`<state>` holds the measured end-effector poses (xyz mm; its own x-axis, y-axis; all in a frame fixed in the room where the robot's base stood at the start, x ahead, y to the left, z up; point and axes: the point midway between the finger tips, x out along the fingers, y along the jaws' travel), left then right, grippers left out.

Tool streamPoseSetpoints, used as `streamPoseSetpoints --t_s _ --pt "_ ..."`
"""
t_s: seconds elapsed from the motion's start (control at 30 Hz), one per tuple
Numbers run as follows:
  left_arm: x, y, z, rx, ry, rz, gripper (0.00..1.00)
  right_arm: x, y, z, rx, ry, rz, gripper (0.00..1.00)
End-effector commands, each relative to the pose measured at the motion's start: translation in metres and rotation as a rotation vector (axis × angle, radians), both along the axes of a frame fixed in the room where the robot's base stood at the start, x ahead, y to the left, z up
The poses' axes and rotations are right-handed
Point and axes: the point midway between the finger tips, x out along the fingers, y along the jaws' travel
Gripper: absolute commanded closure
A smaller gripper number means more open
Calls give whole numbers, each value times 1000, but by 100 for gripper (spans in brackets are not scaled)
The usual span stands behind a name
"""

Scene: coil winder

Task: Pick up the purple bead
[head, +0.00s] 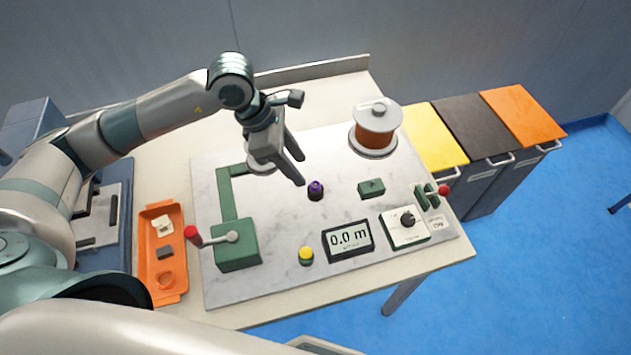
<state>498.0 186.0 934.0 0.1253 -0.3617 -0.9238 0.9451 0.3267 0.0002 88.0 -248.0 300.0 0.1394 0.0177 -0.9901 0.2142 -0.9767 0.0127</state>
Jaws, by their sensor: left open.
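The purple bead (316,186) sits on a small dark post or base near the middle of the pale marbled board (285,272). My left gripper (297,169) hangs above the board, just left of and behind the bead in the head view. Its fingers point down and toward the right. It is open and holds nothing, and it looks apart from the bead. My right gripper is not in view.
A copper wire spool (376,130) stands behind right. A green crank unit (237,246) with a red knob is front left. A yellow button (306,254), a 0.0 m display (348,240) and a dial box (405,228) line the front. An orange tray (149,265) lies left.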

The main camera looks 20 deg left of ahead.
Motion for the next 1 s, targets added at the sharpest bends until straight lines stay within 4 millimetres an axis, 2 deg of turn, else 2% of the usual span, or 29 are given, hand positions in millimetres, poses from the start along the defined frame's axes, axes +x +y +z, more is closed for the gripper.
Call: streamPoseSetpoints --t_s 0.2,0.63,0.83,1.0 --pt "1 -4 -9 0 1 -1 58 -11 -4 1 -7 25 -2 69" --pt "1 -7 -13 0 2 0 58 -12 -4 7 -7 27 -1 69" --pt "1 -20 -30 -1 5 0 58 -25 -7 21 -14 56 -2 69" --pt "4 -27 -49 -1 3 1 58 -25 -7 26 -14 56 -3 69"
